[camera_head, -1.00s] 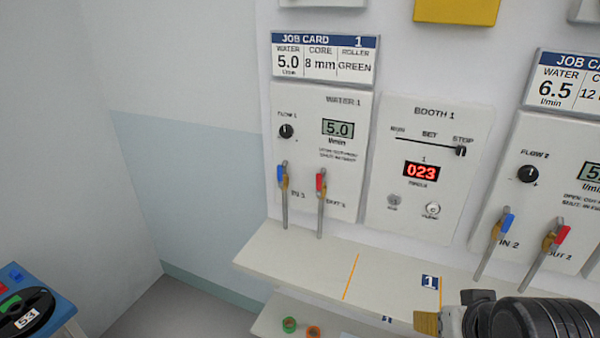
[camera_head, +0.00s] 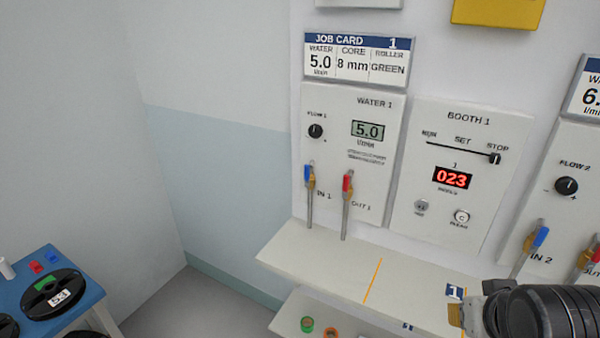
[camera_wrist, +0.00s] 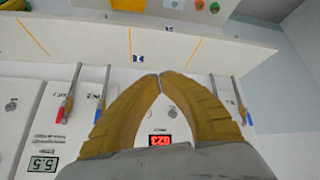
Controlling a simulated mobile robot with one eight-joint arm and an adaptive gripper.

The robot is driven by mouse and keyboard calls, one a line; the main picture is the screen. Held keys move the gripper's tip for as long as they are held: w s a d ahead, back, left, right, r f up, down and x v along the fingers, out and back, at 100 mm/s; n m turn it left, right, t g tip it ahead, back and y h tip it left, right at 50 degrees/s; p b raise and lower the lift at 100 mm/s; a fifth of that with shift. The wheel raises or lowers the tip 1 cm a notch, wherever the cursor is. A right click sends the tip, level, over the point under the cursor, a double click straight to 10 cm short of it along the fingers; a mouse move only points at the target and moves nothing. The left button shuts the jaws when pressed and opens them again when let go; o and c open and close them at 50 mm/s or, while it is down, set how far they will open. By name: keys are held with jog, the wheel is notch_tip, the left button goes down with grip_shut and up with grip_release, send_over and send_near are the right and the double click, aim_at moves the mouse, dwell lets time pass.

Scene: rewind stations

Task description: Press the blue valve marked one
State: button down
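The blue valve (camera_head: 308,177) marked IN 1 is a blue handle on a brass body with a pipe running down, on the left of the WATER 1 panel (camera_head: 368,103). A red valve (camera_head: 347,184) marked OUT 1 is just right of it. The display (camera_head: 367,130) above reads 5.0. My gripper (camera_head: 455,315) is at the lower right of the head view, well apart from the blue valve. In the wrist view, which looks upside down, the yellow fingers of my gripper (camera_wrist: 159,75) meet at their tips with nothing between them.
The BOOTH 1 panel (camera_head: 458,213) with slider and red 023 display stands right of WATER 1. A white shelf (camera_head: 320,262) juts out below. Another blue valve (camera_head: 538,238), IN 2, is at the right. A blue table (camera_head: 68,264) with spools is at lower left.

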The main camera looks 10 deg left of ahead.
jog(key=w+a+r+n+t+h, duration=0.1)
jog(key=w+a+r+n+t, duration=0.2)
jog(key=w, duration=0.6)
jog(key=w+a+r+n+h, duration=0.1)
jog(key=w+a+n, duration=0.1)
jog(key=w+a, duration=0.55)
jog(key=w+a+r+n+t, duration=0.2)
jog(key=w+a+n, duration=0.1)
jog(key=w, duration=0.7)
jog(key=w+a+f+n+t, duration=0.1)
jog(key=w+a+n, duration=0.15)
jog(key=a, duration=0.35)
jog(key=w+a+f+n+t, duration=0.1)
jog(key=w+a+n, duration=0.1)
jog(key=w+a, duration=0.3)
jog(key=n+t+y, duration=0.4)
jog(key=n, duration=0.1)
send_near(307, 176)
jog(key=w+a+r, duration=0.1)
jog(key=a+r, duration=0.2)
jog(key=a, duration=0.4)
jog(key=shift+w+a+f, duration=0.1)
jog(key=shift+a+f, duration=0.1)
jog(key=w+d+b, duration=0.3)
jog(key=w+b, duration=0.1)
jog(key=w, duration=0.5)
jog(key=shift+d, duration=0.15)
